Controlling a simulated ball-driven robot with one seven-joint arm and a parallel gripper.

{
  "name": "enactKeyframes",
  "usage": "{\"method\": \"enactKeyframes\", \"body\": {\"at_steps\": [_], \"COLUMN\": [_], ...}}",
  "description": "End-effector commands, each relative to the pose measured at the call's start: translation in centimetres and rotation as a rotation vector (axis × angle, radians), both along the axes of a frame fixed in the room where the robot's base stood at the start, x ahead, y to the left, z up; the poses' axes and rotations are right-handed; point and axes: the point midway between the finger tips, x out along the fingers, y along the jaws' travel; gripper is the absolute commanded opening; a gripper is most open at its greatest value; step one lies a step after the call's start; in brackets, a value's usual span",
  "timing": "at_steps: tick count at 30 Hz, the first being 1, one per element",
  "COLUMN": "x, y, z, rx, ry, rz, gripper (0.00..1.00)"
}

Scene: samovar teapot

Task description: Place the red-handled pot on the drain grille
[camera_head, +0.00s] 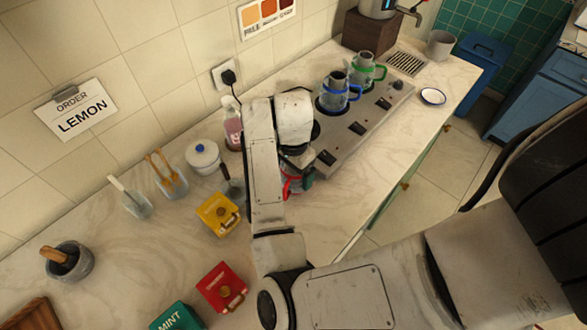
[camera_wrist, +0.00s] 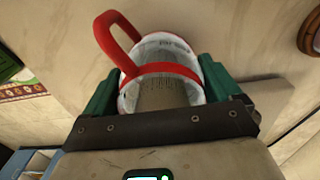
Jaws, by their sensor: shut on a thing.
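The red-handled pot (camera_wrist: 160,92) sits between the green-sided fingers of my gripper (camera_wrist: 165,80) in the wrist view, and my gripper is shut on it. Its red handle points to the upper left, and a red band runs around the clear body. In the head view my arm hides most of the pot; only some red (camera_head: 291,187) shows beside the near end of the hotplate. The drain grille (camera_head: 406,63) lies far off at the back right of the counter. It is bare.
A blue-handled pot (camera_head: 334,94) and a green-handled pot (camera_head: 361,71) stand on the long hotplate unit (camera_head: 345,152), toward the grille. The samovar (camera_head: 376,8) stands on a wooden box (camera_head: 370,32) left of the grille. A grey cup (camera_head: 440,44) is right of it. A small dish (camera_head: 433,97) lies nearer.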

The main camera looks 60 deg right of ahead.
Motion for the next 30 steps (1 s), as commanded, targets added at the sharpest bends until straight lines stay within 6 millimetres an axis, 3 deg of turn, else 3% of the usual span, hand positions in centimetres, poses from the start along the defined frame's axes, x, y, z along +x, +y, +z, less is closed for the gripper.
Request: {"method": "enactKeyframes", "body": {"at_steps": [8,9,11,22,26,30], "x": [0.0,0.0,0.0,0.0,0.0,0.1], "y": [0.0,0.0,0.0,0.0,-0.1,0.0], "z": [-0.5,-0.3,-0.3,0.5,2.5,5.9], "rx": [-0.001,0.000,0.000,0.000,-0.002,0.002], "ry": [0.000,0.000,0.000,0.000,-0.004,-0.006], "rz": [0.000,0.000,0.000,-0.002,-0.003,-0.005], "gripper": [0.48,0.95,1.00,1.00,1.00,1.00]}}
